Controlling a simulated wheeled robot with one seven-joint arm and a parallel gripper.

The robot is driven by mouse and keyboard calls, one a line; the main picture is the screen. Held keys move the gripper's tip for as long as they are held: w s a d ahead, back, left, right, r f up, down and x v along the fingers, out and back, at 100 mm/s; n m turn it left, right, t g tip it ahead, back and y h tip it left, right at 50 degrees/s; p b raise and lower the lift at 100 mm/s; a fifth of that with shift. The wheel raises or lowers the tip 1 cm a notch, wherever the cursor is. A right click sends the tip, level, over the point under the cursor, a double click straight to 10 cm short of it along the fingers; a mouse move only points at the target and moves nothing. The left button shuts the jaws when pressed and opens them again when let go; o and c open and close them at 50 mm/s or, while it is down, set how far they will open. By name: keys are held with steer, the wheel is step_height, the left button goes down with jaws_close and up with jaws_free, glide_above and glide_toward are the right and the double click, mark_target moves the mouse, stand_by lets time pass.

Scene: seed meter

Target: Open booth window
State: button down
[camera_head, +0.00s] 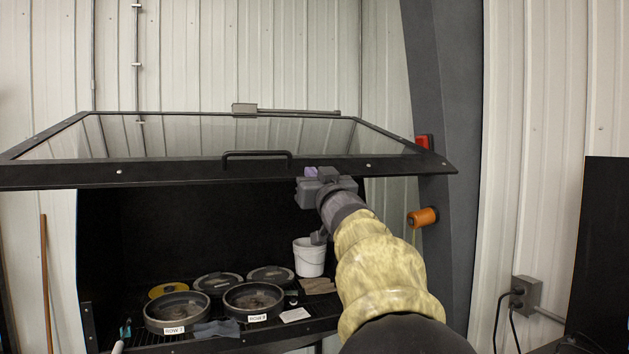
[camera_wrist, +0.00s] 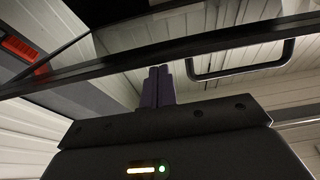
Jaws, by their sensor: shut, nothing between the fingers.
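The booth window (camera_head: 230,171) is a clear pane in a black frame, swung up and tilted, with its front bar above the booth opening. A black handle (camera_head: 257,154) is on the front bar; it also shows in the wrist view (camera_wrist: 240,75). My gripper (camera_head: 311,173) is at the front bar, right of the handle in the head view. Its purple fingers, in the wrist view (camera_wrist: 158,86), are together and empty, just under the bar. I cannot tell whether they touch it. The handle is apart from the fingers.
Inside the booth are several round dark pans (camera_head: 178,312), a white bucket (camera_head: 309,258) and a yellow disc (camera_head: 168,289). A grey post (camera_head: 447,120) with an orange fixture (camera_head: 423,217) stands at the right. A brown stick (camera_head: 46,280) leans at the left.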

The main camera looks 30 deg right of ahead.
steer(key=w+f+b, duration=0.3)
steer(key=f+b, duration=0.4)
steer(key=f, duration=0.2)
steer(key=shift+w+d+f+h, duration=0.2)
steer(key=shift+d+f+h, duration=0.1)
steer(key=shift+d, duration=0.1)
steer(key=shift+r, duration=0.2)
steer(key=r+b+v, duration=0.1)
steer(key=r+v, duration=0.1)
steer(key=v, duration=0.9)
steer(key=shift+s+b, duration=0.3)
steer(key=shift+s, duration=0.3)
steer(key=shift+f, duration=0.1)
